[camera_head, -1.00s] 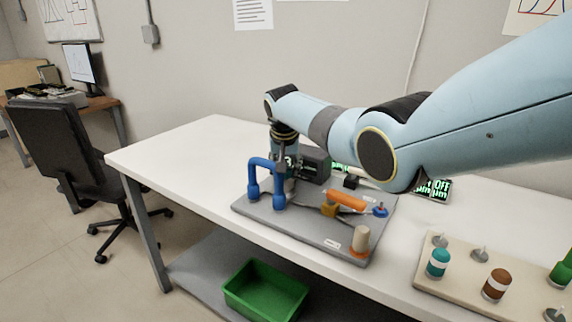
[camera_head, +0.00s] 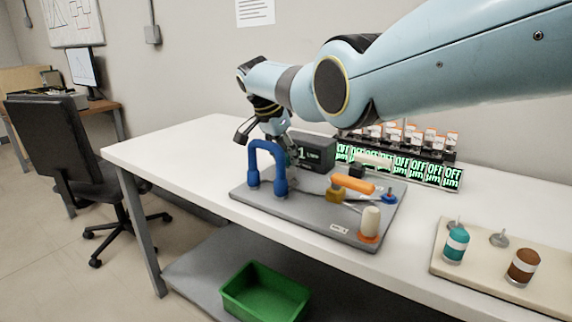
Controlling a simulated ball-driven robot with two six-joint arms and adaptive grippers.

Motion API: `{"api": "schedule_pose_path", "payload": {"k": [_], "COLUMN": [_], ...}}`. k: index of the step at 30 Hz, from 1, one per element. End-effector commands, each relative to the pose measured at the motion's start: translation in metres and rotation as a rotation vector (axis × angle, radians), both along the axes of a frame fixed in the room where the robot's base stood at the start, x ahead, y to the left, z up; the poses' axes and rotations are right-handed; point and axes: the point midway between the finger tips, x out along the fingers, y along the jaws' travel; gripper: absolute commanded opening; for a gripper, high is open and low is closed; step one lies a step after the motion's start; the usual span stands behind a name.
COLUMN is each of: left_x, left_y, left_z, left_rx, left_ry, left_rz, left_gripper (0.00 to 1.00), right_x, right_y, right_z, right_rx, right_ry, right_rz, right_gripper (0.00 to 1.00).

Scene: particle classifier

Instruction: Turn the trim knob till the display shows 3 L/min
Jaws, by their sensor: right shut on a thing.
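The display (camera_head: 318,153) is a dark box at the back of the grey board and reads 1 L/min. My right gripper (camera_head: 284,152) reaches down between the blue bent pipe (camera_head: 266,148) and the display. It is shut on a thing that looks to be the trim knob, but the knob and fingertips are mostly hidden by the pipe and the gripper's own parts. My left gripper is out of view.
The grey board (camera_head: 300,212) also carries an orange-handled valve (camera_head: 353,184) and a cream-topped post (camera_head: 370,222). A row of green-lit readouts (camera_head: 400,165) stands behind. A tray of bottles (camera_head: 480,262) is at right. The table's left part is clear.

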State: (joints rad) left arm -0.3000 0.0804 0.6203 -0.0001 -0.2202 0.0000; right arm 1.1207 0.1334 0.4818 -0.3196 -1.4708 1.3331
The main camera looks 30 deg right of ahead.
Motion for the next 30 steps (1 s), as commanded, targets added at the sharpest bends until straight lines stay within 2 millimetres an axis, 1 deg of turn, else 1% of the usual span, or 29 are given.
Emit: {"api": "schedule_pose_path", "payload": {"k": [1, 6, 20, 21, 25, 26, 30], "left_x": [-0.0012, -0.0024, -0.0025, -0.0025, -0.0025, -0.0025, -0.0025], "left_y": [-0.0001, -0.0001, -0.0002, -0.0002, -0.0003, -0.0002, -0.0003], "left_z": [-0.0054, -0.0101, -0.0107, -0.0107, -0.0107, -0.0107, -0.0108], "left_rx": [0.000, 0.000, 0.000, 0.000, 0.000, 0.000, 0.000], "left_ry": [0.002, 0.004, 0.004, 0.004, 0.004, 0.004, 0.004], "left_rz": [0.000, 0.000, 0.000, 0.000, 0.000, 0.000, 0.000], "left_gripper": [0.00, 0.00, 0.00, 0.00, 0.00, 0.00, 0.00], "right_x": [0.0005, 0.0006, 0.0008, 0.0008, 0.0007, 0.0006, 0.0006], "right_y": [0.0003, 0.0004, 0.0006, 0.0006, 0.0006, 0.0005, 0.0004], "right_z": [-0.0027, -0.0010, 0.0008, 0.0008, 0.0007, 0.0006, 0.0004], "right_rx": [0.001, 0.001, 0.002, 0.002, 0.001, 0.001, 0.001], "right_ry": [0.001, -0.001, -0.001, -0.001, -0.001, -0.001, 0.000], "right_rz": [-0.014, -0.049, -0.061, -0.061, -0.061, -0.061, -0.061], "right_gripper": [0.04, 0.04, 0.04, 0.40, 0.57, 0.59, 0.59]}}
